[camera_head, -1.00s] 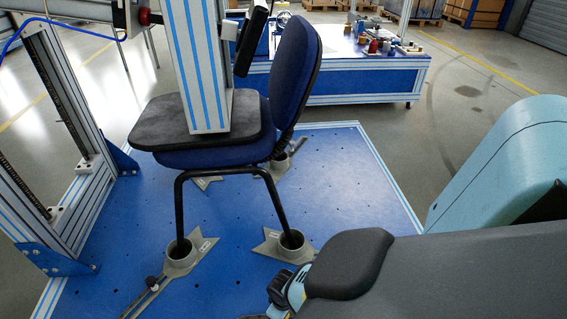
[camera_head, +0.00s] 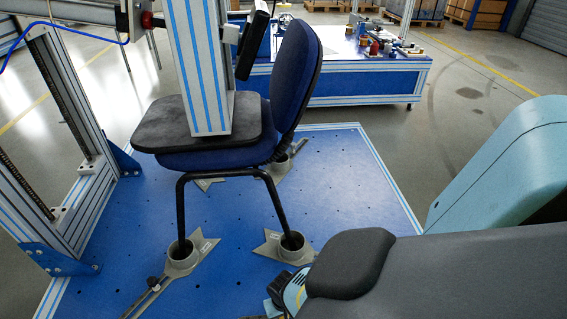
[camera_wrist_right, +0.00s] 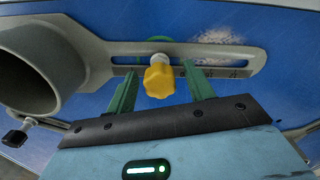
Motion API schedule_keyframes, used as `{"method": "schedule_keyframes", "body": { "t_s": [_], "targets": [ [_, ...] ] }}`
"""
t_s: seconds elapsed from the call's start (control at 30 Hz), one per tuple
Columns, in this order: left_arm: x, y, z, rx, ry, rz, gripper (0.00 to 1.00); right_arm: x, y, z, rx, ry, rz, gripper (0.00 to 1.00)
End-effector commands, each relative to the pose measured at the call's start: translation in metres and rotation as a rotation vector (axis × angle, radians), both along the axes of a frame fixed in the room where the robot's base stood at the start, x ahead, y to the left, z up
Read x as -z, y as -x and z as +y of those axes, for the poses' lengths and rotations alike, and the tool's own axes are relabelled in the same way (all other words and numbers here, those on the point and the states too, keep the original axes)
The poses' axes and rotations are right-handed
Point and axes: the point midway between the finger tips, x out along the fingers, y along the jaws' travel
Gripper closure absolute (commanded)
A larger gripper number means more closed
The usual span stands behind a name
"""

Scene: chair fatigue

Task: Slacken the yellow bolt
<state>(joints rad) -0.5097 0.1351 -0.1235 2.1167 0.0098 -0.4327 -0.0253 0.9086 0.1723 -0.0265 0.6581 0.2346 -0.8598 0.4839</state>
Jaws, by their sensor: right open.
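The yellow bolt (camera_wrist_right: 159,77) shows in the right wrist view. It has a lobed yellow head and sits at the slot of a grey slotted bracket (camera_wrist_right: 100,50) on the blue platform. My right gripper (camera_wrist_right: 163,84) is open, with one green finger on each side of the bolt head and a visible gap on both sides. I cannot tell whether the fingertips reach down around the head. In the head view my right arm covers the lower right and hides the bolt. My left gripper is not in view.
A blue chair (camera_head: 296,75) stands with its legs in round grey cups (camera_head: 180,262) on the blue platform (camera_head: 350,190). A striped post (camera_head: 196,70) meets the seat. A frame (camera_head: 60,120) stands at left, a workbench (camera_head: 360,82) behind. In the wrist view, a cup (camera_wrist_right: 25,75) lies left of the bolt.

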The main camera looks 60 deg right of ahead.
Motion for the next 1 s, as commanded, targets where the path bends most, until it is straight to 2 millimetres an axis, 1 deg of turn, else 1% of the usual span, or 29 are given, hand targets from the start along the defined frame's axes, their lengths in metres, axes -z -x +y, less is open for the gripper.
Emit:
{"method": "schedule_keyframes", "body": {
  "t_s": [0.1, 0.37, 0.43, 0.63, 0.73, 0.83, 1.0],
  "targets": [
    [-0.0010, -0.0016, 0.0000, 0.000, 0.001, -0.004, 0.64, -0.0004, -0.0004, 0.0001, 0.071, 0.001, -0.001, 0.47],
    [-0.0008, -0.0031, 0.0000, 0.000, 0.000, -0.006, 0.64, 0.0000, -0.0001, -0.0002, 0.081, 0.001, -0.001, 0.47],
    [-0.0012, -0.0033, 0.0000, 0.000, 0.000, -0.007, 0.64, -0.0001, -0.0001, 0.0000, 0.106, 0.001, -0.001, 0.47],
    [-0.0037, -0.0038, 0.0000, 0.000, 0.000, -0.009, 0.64, -0.0003, -0.0002, 0.0009, 0.323, -0.002, 0.000, 0.47],
    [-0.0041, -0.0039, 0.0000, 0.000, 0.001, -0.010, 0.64, 0.0000, 0.0003, 0.0001, 0.402, 0.000, 0.000, 0.47],
    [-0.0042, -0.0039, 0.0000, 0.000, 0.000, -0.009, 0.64, 0.0002, 0.0005, -0.0001, 0.431, 0.000, 0.000, 0.47],
    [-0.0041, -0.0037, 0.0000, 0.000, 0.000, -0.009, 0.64, 0.0002, 0.0005, -0.0003, 0.430, 0.000, 0.000, 0.47]
  ]
}}
